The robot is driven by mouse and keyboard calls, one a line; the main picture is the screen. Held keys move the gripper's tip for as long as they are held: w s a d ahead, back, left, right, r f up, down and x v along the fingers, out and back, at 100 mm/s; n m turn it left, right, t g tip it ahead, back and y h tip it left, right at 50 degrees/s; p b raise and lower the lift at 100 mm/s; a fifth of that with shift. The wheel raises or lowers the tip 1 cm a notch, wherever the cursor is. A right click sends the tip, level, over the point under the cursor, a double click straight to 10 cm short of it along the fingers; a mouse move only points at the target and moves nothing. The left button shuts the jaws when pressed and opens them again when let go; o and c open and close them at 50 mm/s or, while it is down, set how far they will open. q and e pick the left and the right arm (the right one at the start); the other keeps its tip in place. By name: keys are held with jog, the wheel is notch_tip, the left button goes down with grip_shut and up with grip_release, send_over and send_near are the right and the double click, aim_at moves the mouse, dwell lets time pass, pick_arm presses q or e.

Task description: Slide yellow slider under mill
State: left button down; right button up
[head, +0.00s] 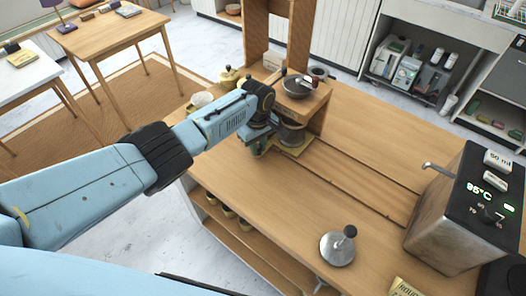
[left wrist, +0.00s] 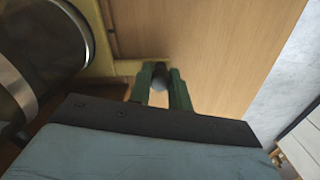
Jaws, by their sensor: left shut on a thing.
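The yellow slider (head: 299,150) is a flat plate on the wooden counter at the mouth of the mill stand, partly hidden by my arm. A metal container (head: 291,134) stands on it; its shiny side shows large in the left wrist view (left wrist: 22,75). The mill (head: 298,86), a metal bowl with a crank, sits on top of the wooden stand. My left gripper (head: 258,150) is at the slider's near left side. In the left wrist view its green fingers (left wrist: 160,82) are shut on a grey knob (left wrist: 160,70) at the slider's yellow edge (left wrist: 130,67). My right gripper is not in view.
Grooved rails (head: 365,180) run along the counter to the right of the slider. A boiler (head: 440,215) with a display stands at the right. A tamper-like metal piece (head: 338,248) stands near the front edge. The middle of the counter is clear.

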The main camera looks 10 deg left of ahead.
pick_arm(q)
jog(key=shift+w+a, duration=0.1)
jog(key=shift+a, duration=0.15)
jog(key=c, duration=1.3)
grip_release()
jog(key=shift+a, duration=0.1)
jog(key=shift+d, duration=0.2)
